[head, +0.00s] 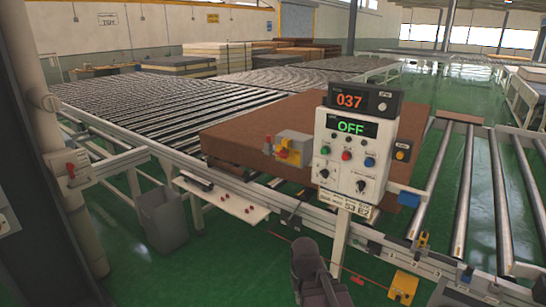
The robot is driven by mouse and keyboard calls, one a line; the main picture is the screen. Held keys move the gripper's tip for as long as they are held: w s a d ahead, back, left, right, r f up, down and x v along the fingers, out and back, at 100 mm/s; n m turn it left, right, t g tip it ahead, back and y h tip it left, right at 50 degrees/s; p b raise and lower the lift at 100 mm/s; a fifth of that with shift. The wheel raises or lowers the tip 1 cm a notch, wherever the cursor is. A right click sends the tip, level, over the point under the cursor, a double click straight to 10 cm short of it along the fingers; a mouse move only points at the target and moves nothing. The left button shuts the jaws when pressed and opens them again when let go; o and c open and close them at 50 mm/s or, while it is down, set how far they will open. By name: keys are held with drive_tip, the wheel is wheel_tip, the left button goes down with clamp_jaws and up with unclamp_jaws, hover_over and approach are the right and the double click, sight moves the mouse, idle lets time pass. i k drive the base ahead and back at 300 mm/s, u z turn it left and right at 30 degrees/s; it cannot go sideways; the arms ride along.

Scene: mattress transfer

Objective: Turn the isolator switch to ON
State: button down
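A control panel (352,150) stands on a post right of centre, with a green OFF display (350,127), coloured buttons and two black rotary knobs along its lower part. A yellow-and-grey box with a red knob (293,148), which looks like an isolator, sits just left of the panel. A pale box with a red handle (67,170) is on the column at far left. I cannot tell for certain which is the isolator switch. My dark gripper (306,250) is low in front of the panel, apart from all of these. Its fingers are not clear.
A brown mattress-like block (240,128) lies on the roller conveyor (150,108) behind the panel. A red 037 display (350,101) tops the panel. A grey bin (163,222) stands on the green floor at left. A yellow box (403,287) sits low at right.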

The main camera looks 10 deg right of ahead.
sight(282, 154)
drive_tip(key=z, duration=0.1)
drive_tip(key=i, duration=0.95)
drive_tip(key=u, duration=0.05)
